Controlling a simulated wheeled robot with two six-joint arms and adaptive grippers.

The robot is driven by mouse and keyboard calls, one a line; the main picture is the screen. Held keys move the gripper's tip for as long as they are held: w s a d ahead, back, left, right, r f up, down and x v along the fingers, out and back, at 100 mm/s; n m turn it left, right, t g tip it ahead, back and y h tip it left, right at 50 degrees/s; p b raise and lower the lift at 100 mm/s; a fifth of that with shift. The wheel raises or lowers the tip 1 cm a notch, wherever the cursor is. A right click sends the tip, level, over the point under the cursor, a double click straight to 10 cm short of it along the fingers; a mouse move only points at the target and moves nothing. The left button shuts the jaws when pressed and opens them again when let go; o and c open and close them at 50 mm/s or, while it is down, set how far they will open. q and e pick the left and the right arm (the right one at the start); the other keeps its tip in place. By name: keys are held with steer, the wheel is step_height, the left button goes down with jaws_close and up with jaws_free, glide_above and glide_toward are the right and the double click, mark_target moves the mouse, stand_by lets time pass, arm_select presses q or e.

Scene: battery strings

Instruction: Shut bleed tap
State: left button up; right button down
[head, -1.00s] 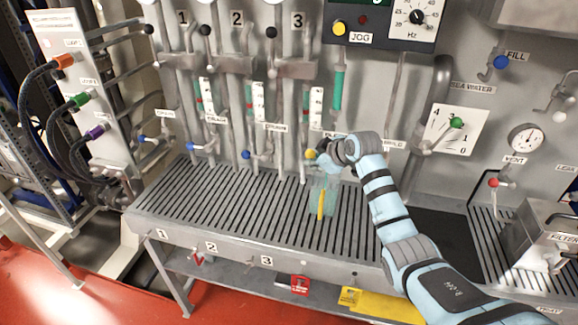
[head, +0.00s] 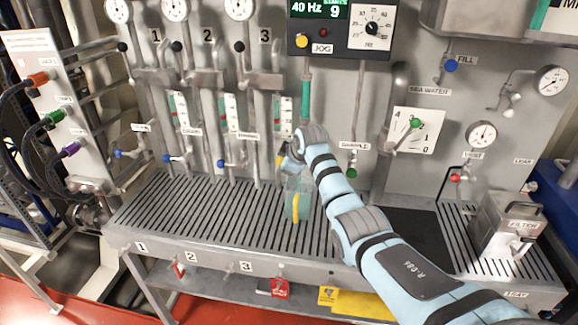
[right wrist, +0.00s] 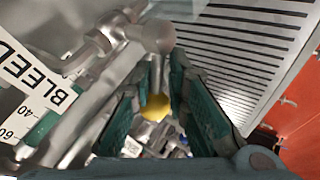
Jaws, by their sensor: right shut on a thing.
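The bleed tap has a yellow handle (head: 279,160) on a thin pipe in front of the back panel. My right gripper (head: 284,158) is at this tap, its fingers mostly hidden behind the wrist. In the right wrist view the yellow handle (right wrist: 157,107) shows between the two teal fingers of my right gripper (right wrist: 160,100), which is shut on the tap. A label reading BLEED (right wrist: 40,75) is at the left there. How far the tap is turned cannot be told. My left gripper is not in view.
A clear greenish jug (head: 291,202) with a yellow handle stands on the slotted tray (head: 190,215) below the gripper. Several blue-handled taps, such as one (head: 222,163), are to the left. A green-knobbed tap (head: 352,173) is to the right.

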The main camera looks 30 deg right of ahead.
steer(key=shift+a+f, duration=0.15)
steer(key=shift+f, duration=0.05)
stand_by(0.3)
steer(key=c, duration=1.8)
jaws_free()
steer(key=shift+w, duration=0.1)
steer(key=shift+o, duration=0.5)
steer(key=shift+w+f, duration=0.25)
steer(key=shift+w, duration=0.2)
steer(key=v, duration=1.2)
